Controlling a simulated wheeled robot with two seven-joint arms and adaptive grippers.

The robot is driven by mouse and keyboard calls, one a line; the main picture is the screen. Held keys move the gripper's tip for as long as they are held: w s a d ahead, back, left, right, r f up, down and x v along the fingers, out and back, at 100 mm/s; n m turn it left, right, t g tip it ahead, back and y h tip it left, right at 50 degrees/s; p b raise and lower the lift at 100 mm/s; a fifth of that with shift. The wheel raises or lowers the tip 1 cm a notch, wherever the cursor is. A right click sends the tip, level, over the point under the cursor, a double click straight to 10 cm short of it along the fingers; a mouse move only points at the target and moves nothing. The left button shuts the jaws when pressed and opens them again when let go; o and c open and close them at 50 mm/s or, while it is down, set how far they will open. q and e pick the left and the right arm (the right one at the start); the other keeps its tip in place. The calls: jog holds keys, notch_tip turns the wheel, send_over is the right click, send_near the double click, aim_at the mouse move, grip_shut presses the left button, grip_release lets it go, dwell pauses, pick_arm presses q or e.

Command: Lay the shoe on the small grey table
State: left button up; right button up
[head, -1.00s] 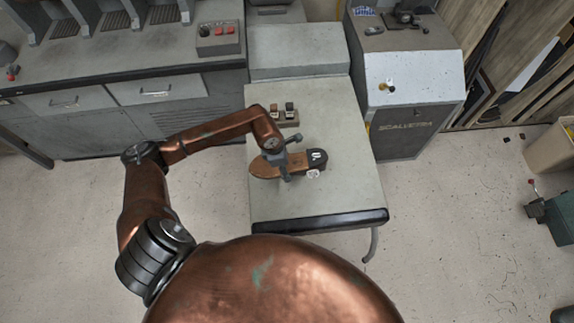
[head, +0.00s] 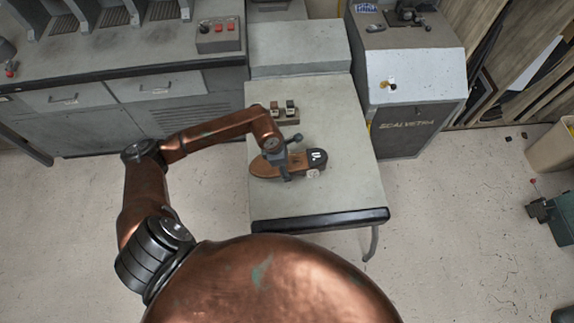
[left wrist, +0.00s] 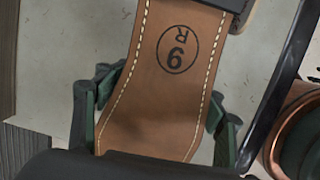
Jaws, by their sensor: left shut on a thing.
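The shoe (head: 266,168) is seen from its sole side, brown with a black heel at the right end. It is over the middle of the small grey table (head: 340,190); I cannot tell whether it touches the top. My left gripper (head: 285,171) is shut on the shoe near its middle, from above. In the left wrist view the brown sole (left wrist: 165,85) shows pale stitching along both edges and a circled 9 with an R. The left gripper's dark green fingers (left wrist: 162,108) lie on either side of it. My right gripper is not in view.
A small block with two pieces (head: 285,118) stands on the table behind the shoe. A grey cabinet machine (head: 415,90) stands at the back right, and a long grey bench (head: 120,100) at the back left. The table's front and right parts are clear.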

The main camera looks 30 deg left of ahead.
pick_arm(q)
jog(key=shift+f, duration=0.4)
jog(key=o, duration=1.7)
jog(key=shift+c, duration=0.2)
jog(key=v, duration=1.2)
